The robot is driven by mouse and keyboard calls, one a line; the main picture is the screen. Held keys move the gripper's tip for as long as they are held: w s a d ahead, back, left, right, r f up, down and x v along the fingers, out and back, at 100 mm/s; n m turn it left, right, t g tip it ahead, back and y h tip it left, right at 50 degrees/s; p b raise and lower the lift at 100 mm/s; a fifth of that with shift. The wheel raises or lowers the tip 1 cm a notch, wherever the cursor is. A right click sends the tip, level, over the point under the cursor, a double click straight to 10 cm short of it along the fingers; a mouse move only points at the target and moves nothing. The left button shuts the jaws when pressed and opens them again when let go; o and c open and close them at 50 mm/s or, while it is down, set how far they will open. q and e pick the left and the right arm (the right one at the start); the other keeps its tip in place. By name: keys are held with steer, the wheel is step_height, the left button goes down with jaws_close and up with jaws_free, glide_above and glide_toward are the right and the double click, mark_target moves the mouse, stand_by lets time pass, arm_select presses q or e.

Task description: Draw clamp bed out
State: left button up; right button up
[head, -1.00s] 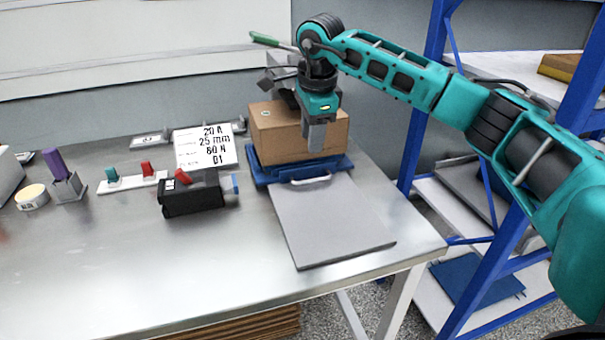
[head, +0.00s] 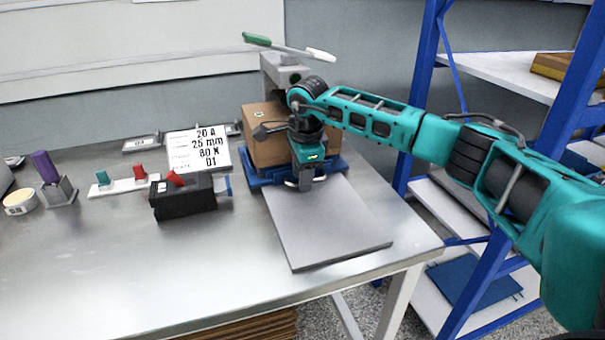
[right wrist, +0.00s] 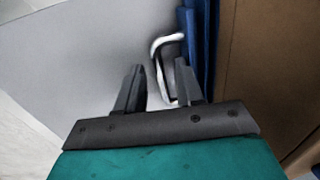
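The clamp bed is a flat grey plate (head: 330,230) lying on the table in front of a blue base (head: 256,180). Its pale bar handle (right wrist: 160,42) shows in the right wrist view, at the plate's edge beside the blue base. Contact cannot be told. My left gripper is not in view.
A cardboard box (head: 264,135) sits on the blue base, with a grey stand and green-tipped lever (head: 290,47) behind. A black breaker (head: 184,200) with red lever and a white sign (head: 198,150) are left. The table front is clear. Blue shelving (head: 420,90) stands right.

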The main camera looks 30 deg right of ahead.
jaws_close()
stand_by(0.4)
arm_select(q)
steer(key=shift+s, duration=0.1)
arm_select(e)
steer(key=shift+s, duration=0.1)
